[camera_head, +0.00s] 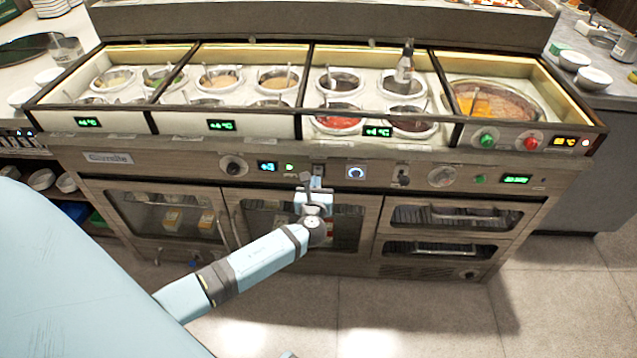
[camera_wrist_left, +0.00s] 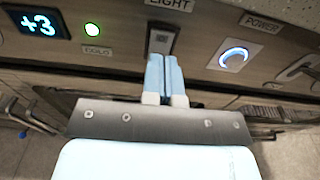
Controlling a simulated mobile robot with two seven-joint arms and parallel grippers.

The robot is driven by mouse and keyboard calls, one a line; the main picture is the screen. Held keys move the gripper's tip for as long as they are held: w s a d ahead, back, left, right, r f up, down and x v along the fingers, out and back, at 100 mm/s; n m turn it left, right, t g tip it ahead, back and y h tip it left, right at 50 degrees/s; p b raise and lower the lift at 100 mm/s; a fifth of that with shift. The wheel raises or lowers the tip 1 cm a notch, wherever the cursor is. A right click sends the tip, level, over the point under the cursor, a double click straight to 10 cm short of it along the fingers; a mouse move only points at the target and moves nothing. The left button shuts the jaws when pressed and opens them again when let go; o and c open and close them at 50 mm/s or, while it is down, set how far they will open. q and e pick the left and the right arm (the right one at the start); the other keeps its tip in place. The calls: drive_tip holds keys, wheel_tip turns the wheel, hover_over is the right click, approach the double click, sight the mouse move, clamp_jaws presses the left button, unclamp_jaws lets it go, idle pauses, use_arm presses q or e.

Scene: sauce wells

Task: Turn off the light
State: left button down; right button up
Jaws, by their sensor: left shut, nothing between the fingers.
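The light switch (camera_wrist_left: 161,40) is a dark rocker in a metal plate below a label reading LIGHT, in the left wrist view. In the head view the switch (camera_head: 318,169) sits on the front panel of the sauce counter. The well lights above the counter glow. My left gripper (camera_wrist_left: 163,58) is shut and empty, its pale blue fingertips at the lower part of the switch plate. Whether they touch it I cannot tell. In the head view the left gripper (camera_head: 309,182) is just below the switch. My right gripper is not in view.
A round blue-lit POWER button (camera_wrist_left: 234,55) is right of the switch. A green light (camera_wrist_left: 92,31) and a +3 display (camera_wrist_left: 40,23) are to its left. Sauce wells (camera_head: 340,82) with ladles and a bottle (camera_head: 405,64) stand above. Cabinet doors (camera_head: 170,212) are below.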

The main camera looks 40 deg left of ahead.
use_arm(q)
drive_tip(key=v, duration=0.9)
drive_tip(key=shift+s+d+p, duration=0.25)
drive_tip(key=shift+s+p, duration=0.05)
drive_tip(key=shift+p, duration=0.15)
